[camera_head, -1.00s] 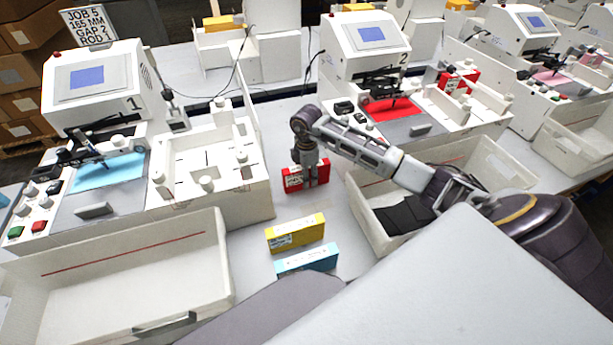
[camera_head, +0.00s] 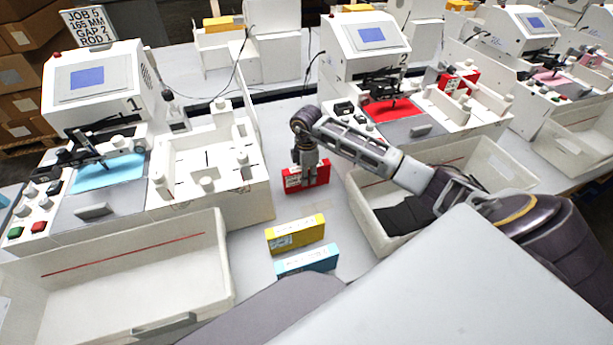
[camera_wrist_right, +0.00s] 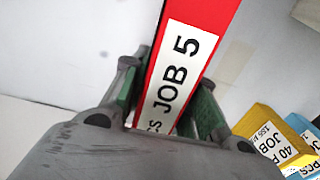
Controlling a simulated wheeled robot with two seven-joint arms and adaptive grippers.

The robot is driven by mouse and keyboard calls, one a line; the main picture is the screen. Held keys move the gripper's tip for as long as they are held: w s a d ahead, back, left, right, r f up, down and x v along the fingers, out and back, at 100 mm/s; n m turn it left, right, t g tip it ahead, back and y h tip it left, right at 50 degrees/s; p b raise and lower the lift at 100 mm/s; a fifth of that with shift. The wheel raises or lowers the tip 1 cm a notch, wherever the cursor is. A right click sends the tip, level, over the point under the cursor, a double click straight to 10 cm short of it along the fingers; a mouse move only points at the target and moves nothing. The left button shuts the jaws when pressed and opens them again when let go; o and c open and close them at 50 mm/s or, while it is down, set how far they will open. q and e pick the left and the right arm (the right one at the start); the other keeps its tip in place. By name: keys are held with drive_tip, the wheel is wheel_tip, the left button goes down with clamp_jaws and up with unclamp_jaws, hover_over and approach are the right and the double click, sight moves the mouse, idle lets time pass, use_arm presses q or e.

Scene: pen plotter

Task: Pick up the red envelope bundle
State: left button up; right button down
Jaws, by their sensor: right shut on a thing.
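The red envelope bundle (camera_head: 292,184) stands on the table between plotter 1 and plotter 2. It is a red block with a white label, and the right wrist view shows "JOB 5" on the label (camera_wrist_right: 178,75). My right gripper (camera_head: 309,181) reaches down over it from above. Its two fingers (camera_wrist_right: 165,110) are shut on the bundle, one on each side. The bundle appears to rest on the table; I cannot tell whether it is lifted at all. My left gripper does not show.
A yellow bundle (camera_head: 295,234) and a blue bundle (camera_head: 307,260) stand in front of the red one. A white bin (camera_head: 366,215) with dark things in it is at the right, and an empty white bin (camera_head: 120,285) at the left. Plotter 1 (camera_head: 95,85) and plotter 2 (camera_head: 365,50) stand behind.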

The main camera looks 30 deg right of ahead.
drive_tip(key=shift+r, duration=0.6)
wheel_tip(320, 180, up, 8)
drive_tip(key=shift+w+f, duration=0.1)
drive_tip(key=shift+f, duration=0.05)
drive_tip(key=shift+r, duration=0.5)
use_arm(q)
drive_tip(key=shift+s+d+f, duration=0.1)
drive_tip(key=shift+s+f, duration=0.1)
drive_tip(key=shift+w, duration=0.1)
